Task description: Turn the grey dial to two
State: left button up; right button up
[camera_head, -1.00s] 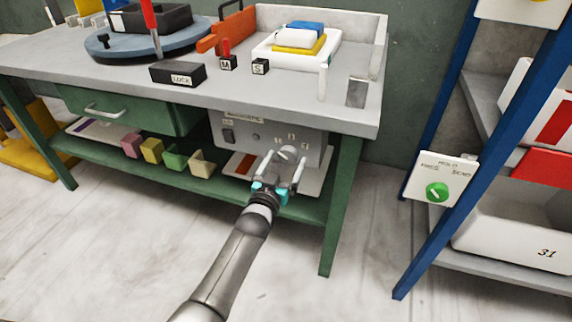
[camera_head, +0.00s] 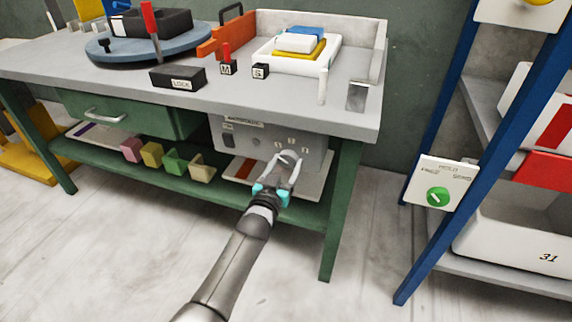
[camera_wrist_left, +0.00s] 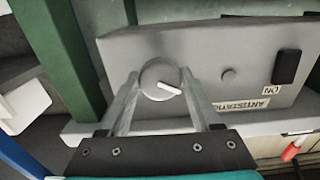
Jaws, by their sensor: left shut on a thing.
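The grey dial (camera_wrist_left: 160,80) is round with a white pointer bar and sits on the front of a grey control box (camera_head: 232,142) under the bench. In the head view the dial (camera_head: 289,157) is partly covered by my gripper, with small number marks above it that are too small to read surely. My left gripper (camera_head: 287,163) is shut on the dial, one finger on each side of it. The wrist view shows the two fingers (camera_wrist_left: 160,88) at the dial's edges. The pointer slants in the wrist view. My right gripper is not in view.
The box also carries a dark switch (camera_wrist_left: 286,67), a small round knob (camera_wrist_left: 229,75) and a label. The bench (camera_head: 220,115) overhangs it, and a green leg (camera_head: 341,205) stands close on the right. A blue shelf frame (camera_head: 437,190) stands farther right. The floor in front is clear.

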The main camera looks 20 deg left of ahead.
pick_arm(q)
jog(key=c, duration=0.3)
